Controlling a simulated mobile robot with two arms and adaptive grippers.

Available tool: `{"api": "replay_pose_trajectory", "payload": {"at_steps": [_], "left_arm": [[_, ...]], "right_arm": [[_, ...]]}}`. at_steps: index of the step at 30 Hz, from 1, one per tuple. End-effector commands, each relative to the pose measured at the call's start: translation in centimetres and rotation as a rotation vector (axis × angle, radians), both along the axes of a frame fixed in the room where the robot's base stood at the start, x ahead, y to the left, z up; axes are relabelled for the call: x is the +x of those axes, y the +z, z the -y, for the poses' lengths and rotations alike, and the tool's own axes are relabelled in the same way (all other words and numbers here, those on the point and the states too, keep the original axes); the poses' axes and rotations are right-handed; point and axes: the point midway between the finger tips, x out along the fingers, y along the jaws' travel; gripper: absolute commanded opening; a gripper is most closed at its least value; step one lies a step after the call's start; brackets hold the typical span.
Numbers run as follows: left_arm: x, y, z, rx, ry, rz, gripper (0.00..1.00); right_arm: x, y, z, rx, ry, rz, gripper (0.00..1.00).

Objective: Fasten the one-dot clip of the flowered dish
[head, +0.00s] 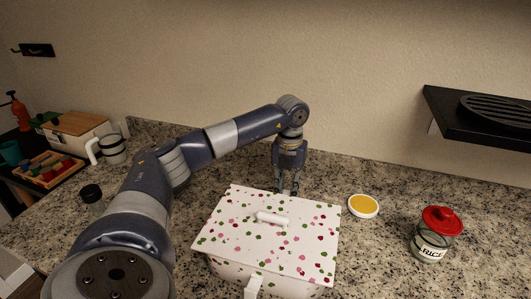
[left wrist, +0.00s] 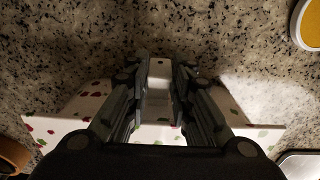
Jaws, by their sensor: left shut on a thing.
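The flowered dish (head: 238,272) stands on the counter, its white lid (head: 240,222) covered in pink, red and green spots, with a white bar handle on top. My left gripper (head: 287,189) points down at the back edge of the dish. In the left wrist view my left gripper (left wrist: 158,112) is shut on a white clip (left wrist: 159,88) at that edge. My right gripper is not in view.
A bowl with yellow contents (head: 363,206) stands right of the dish, and a red-lidded rice jar (head: 436,235) further right. A dark-capped jar (head: 92,196) and a white-handled mug (head: 111,148) stand left. A black shelf (head: 480,118) juts out at upper right.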

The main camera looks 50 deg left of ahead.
Motion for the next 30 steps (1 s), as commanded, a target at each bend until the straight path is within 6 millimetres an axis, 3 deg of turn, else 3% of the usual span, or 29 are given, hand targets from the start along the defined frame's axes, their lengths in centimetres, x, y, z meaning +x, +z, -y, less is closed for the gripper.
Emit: {"api": "replay_pose_trajectory", "payload": {"at_steps": [30], "left_arm": [[-1.1, 2.4, 0.7, -0.001, -0.001, -0.002, 0.14]], "right_arm": [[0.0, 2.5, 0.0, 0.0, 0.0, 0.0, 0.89]]}}
